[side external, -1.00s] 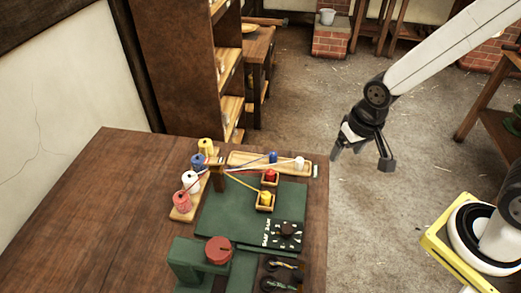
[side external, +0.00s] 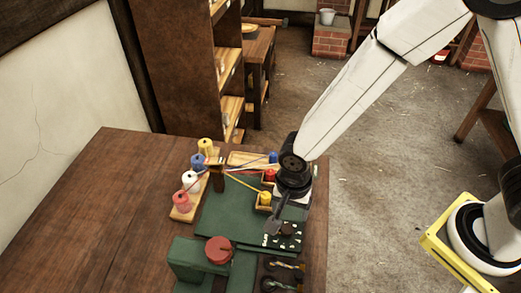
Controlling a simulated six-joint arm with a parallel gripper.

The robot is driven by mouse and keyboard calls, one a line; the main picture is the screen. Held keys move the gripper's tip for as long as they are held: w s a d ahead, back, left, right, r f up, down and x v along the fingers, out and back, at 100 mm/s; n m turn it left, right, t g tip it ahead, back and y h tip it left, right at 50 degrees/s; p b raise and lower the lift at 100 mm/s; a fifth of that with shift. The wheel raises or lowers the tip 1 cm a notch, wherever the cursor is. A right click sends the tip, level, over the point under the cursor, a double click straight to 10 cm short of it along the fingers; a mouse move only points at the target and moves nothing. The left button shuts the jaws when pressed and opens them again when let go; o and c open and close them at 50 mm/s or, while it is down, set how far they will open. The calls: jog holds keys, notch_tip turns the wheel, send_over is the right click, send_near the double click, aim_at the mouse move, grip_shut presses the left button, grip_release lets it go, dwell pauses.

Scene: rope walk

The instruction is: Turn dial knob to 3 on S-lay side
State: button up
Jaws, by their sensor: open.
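The dial knob (side external: 287,230) is a small dark round knob on a black dial plate (side external: 291,243) with pale markings, at the front right of the green board. The markings are too small to read, so its setting and the S-lay side cannot be told. My gripper (side external: 277,222) is over the board, pointing down, just left of and behind the knob. It is open, with a finger showing near the plate's left edge. My gripper hides part of the plate and its lettering. Whether a finger touches the knob cannot be told.
Yellow, blue, white and red spools (side external: 190,181) stand at the left, with strands running right to small yellow and red pieces in trays. Dark hooked pieces (side external: 281,275) lie in front. The left tabletop (side external: 105,215) is clear.

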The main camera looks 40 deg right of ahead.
aim_at(287, 229)
jog(key=shift+f, duration=0.15)
jog(key=shift+f, duration=3.8)
grip_shut()
